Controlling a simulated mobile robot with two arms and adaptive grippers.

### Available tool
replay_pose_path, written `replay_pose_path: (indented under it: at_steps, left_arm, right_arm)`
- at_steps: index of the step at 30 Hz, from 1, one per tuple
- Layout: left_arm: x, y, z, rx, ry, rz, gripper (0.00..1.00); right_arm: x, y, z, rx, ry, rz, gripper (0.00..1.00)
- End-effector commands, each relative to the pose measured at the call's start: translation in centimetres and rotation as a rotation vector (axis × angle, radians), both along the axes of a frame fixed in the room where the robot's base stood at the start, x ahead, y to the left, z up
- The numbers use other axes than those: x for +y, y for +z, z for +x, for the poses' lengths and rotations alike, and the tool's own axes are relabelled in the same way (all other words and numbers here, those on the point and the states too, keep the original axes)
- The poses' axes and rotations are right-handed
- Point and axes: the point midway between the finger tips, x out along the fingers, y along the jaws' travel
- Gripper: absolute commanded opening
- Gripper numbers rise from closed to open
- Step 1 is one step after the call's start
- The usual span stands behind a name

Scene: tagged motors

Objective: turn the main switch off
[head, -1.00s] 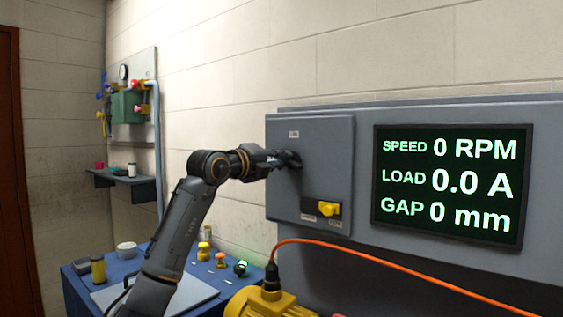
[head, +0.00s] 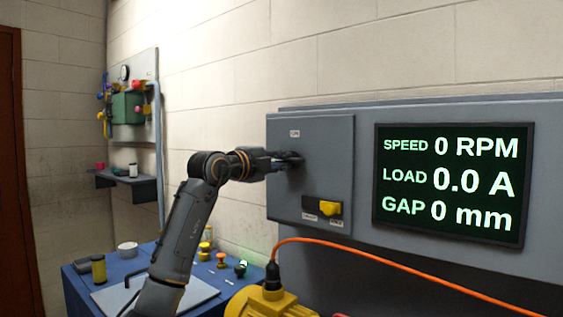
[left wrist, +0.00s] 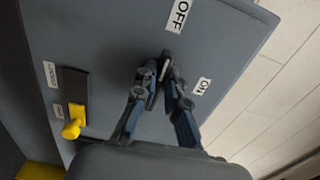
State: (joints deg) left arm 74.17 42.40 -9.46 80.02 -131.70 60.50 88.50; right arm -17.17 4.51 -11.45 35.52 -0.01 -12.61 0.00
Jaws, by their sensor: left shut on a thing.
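The grey switch box (head: 285,190) hangs on the wall panel. My left gripper (head: 294,158) is at the upper part of its front, shut on the dark handle of the main switch. The left wrist view shows the fingertips (left wrist: 163,75) closed around this handle (left wrist: 164,60), which is mostly hidden by the fingers. An OFF label (left wrist: 180,15) and an ON label (left wrist: 202,87) are on the box face near the handle. The handle's exact angle is hard to tell. My right gripper is not in view.
A yellow knob (head: 330,208) in a dark slot is lower on the box. The screen (head: 450,185) reads 0 RPM, 0.0 A and 0 mm. An orange cable (head: 400,277) runs from the yellow motor (head: 268,303). A blue table (head: 75,285) holds small items.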

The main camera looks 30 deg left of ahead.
Motion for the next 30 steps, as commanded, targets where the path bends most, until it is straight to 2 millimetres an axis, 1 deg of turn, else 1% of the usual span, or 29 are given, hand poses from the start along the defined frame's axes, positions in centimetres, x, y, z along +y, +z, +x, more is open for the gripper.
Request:
replay_pose_path:
  at_steps: [7, 8, 9, 11, 20, 23, 26, 29, 30]
  left_arm:
    - [0.0, -0.1, 0.0, 0.003, -0.001, -0.003, 0.0]
    - [0.0, -0.1, 0.0, 0.003, -0.001, -0.003, 0.14]
    - [0.0, -0.1, 0.0, 0.003, -0.001, -0.003, 0.22]
    - [0.0, -0.1, 0.0, 0.003, -0.001, -0.003, 0.34]
    - [0.0, -0.1, 0.0, 0.001, 0.0, -0.001, 0.34]
    - [0.1, 0.0, -0.5, 0.0, 0.001, 0.0, 0.34]
    - [0.3, -0.1, -1.6, 0.0, 0.002, 0.002, 0.34]
    - [0.3, -0.1, -3.4, 0.0, 0.002, 0.004, 0.34]
    - [0.5, -0.1, -4.3, 0.001, 0.003, 0.003, 0.34]
  right_arm:
    - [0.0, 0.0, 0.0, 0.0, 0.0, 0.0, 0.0]
    - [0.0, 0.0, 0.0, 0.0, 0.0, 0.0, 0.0]
    - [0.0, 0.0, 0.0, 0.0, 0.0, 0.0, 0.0]
    - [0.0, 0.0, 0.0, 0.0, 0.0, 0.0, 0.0]
    - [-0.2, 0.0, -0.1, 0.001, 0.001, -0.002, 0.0]
    - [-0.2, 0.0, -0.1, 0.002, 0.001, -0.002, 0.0]
    - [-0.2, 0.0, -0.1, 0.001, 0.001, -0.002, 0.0]
    - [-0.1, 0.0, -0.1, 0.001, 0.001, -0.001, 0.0]
    - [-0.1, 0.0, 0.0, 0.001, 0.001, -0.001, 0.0]
